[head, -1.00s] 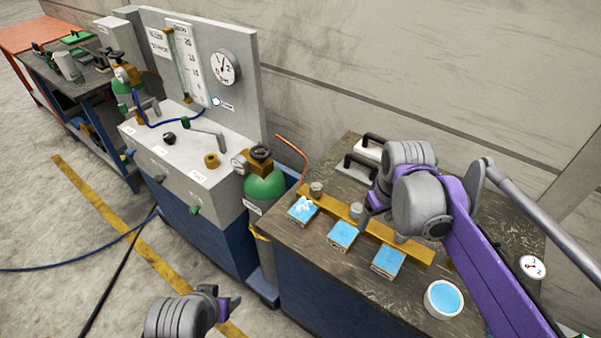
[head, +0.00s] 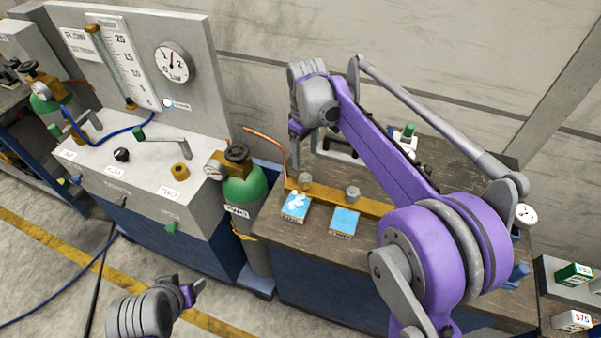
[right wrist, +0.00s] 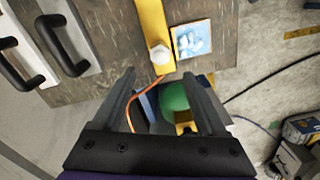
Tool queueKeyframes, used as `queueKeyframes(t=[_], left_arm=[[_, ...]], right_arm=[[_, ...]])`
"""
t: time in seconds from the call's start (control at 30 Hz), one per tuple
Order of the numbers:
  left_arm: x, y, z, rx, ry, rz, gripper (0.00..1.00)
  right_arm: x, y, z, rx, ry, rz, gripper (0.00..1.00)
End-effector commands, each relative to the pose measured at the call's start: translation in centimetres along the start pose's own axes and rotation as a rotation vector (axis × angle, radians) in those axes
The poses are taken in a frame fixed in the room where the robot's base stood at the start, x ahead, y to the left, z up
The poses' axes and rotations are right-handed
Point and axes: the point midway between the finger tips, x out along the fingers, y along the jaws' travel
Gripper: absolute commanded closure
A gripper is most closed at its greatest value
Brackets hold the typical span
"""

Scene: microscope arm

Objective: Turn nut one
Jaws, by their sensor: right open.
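A yellow bar (head: 378,207) on the workbench carries grey hex nuts. One nut (head: 305,180) is at the bar's left end, and a second nut (head: 352,194) is further right. My arm hides the rest of the bar. Which nut is number one is not readable. My right gripper (head: 296,130) is above and behind the left-end nut. In the right wrist view my right gripper (right wrist: 163,85) is open and empty, with the end nut (right wrist: 160,55) beyond the fingertips. My left gripper (head: 193,290) hangs low at the left, apart from the bench; its jaw opening is unclear.
Blue-topped blocks (head: 344,222) sit in front of the bar, one with whitish marks (head: 295,207). A green gas cylinder (head: 242,190) and a copper tube (head: 268,143) stand left of the bar's end. Black handles (right wrist: 66,45) on pale plates lie behind the bar.

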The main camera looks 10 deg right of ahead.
Motion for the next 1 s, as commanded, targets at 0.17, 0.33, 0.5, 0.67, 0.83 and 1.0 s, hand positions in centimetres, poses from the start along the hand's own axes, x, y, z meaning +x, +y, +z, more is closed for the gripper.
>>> queueKeyframes(t=[0.17,0.33,0.5,0.67,0.83,1.0], left_arm=[[0.2,0.0,0.3,0.000,-0.003,0.000,0.34],[0.3,0.0,0.4,0.000,-0.004,0.000,0.34],[0.4,0.0,0.5,0.000,-0.005,0.000,0.34],[0.4,0.0,0.5,0.000,-0.005,0.000,0.34],[0.4,0.0,0.5,0.000,-0.005,0.000,0.34],[0.4,0.0,0.5,0.000,-0.005,0.000,0.34]], right_arm=[[3.5,0.0,0.0,0.001,0.000,0.000,0.25],[6.6,0.0,0.0,0.001,0.001,0.000,0.25],[8.7,0.0,0.0,0.001,0.001,0.001,0.25],[9.5,0.0,0.0,0.001,0.001,0.001,0.25],[9.5,0.0,0.0,0.001,0.001,0.001,0.25],[9.5,0.0,0.0,0.001,0.001,0.001,0.41]])
